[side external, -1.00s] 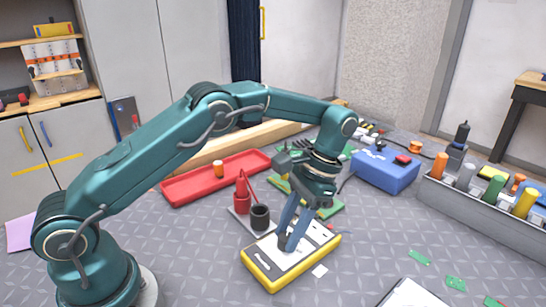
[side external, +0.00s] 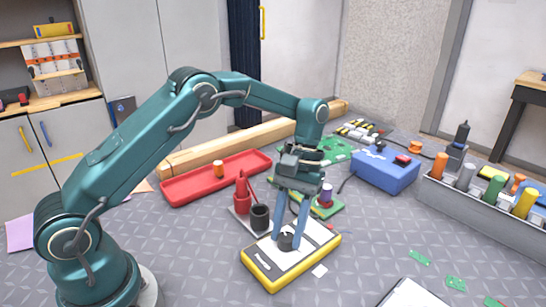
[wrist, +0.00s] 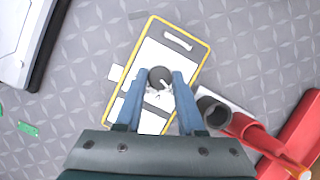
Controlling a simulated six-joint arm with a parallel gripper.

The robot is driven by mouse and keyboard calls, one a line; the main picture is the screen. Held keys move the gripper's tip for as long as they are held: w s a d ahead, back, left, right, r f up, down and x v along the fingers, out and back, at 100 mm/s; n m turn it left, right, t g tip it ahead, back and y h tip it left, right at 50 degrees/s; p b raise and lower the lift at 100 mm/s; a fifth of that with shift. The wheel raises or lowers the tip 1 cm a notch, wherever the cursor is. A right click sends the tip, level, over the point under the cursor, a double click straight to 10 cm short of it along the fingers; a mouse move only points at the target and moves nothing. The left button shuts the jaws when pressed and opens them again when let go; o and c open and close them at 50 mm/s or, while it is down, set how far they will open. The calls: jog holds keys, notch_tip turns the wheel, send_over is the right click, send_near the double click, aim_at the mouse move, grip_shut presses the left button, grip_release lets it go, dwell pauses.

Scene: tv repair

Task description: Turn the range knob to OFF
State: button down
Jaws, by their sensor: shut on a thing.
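The yellow-edged multimeter (side external: 262,272) lies flat on the grey floor; it also shows in the wrist view (wrist: 188,30). Its dark round range knob (side external: 287,242) sits on the white face, and shows in the wrist view (wrist: 160,76) between the fingertips. My gripper (side external: 289,241) points down with its two blue fingers on either side of the knob, shut on it; it also shows in the wrist view (wrist: 160,82). The knob's pointer and the OFF label are too small to read.
A red cup and a black cup (side external: 260,216) stand close behind the multimeter. A green board (side external: 327,204) lies behind my fingers. A red tray (side external: 190,186), a blue box (side external: 385,172) and a grey bin (side external: 480,210) stand farther off. The floor in front is mostly clear.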

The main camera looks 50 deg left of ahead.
dwell(0.4)
jog(key=c, duration=0.5)
grip_release()
jog(key=shift+r, duration=0.1)
jog(key=shift+v, duration=2.45)
